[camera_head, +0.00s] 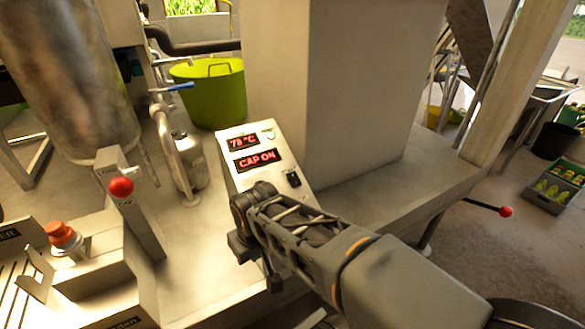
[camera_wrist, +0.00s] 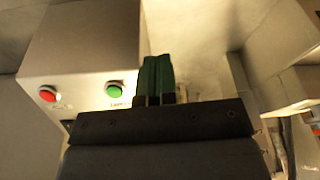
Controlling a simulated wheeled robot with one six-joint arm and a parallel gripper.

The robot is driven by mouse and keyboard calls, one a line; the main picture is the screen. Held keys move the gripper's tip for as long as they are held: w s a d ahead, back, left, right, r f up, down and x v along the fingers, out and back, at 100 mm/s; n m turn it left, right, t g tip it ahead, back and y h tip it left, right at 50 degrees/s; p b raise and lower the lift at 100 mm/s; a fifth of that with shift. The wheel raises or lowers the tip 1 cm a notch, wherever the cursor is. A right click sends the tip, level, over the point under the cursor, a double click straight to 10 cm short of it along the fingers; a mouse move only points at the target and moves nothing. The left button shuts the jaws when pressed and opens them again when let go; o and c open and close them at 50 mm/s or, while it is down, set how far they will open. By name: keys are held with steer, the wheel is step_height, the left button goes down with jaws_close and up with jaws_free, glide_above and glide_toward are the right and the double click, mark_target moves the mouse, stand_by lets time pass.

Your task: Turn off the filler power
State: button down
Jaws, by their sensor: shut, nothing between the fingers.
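In the wrist view my gripper (camera_wrist: 157,60) is shut and empty, its two dark green fingers side by side. A grey box (camera_wrist: 85,35) stands beyond and to the left of the fingers. Its face has a red button (camera_wrist: 47,93) at the left and a green button (camera_wrist: 114,89) nearer the fingers. The labels under them are too blurred to read. The fingers appear to the right of the green button; I cannot tell whether they touch the box. In the head view my gripper (camera_head: 270,275) is low in front of the display panel, its fingertips not clear.
The display panel (camera_head: 229,171) reads "78 °C" and "CAP ON" and has a black switch (camera_head: 293,178). A green bucket (camera_head: 215,92) is behind. A bottle crate (camera_head: 556,188) stands at right.

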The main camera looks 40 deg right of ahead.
steer(key=w+d+r+n+y+p, duration=0.1)
steer(key=w+d+r+n+p, duration=0.2)
steer(key=d+r+n+p, duration=0.2)
steer(key=w+d+r+n+y+p, duration=0.2)
steer(key=w+d+r+n+p, duration=0.2)
steer(key=d+r+n, duration=0.7)
steer(key=d+r+p, duration=0.1)
steer(key=d+r, duration=0.1)
steer(key=d, duration=0.4)
steer(key=shift+d+r, duration=0.35)
steer(key=shift+r, duration=0.05)
steer(key=shift+w, duration=0.15)
steer(key=p, duration=0.2)
glide_toward(290, 177)
steer(key=x, duration=0.5)
steer(key=shift+s+a, duration=0.3)
steer(key=shift+w+d+f, duration=0.1)
steer(key=shift+w+f, duration=0.4)
steer(key=shift+f, duration=0.15)
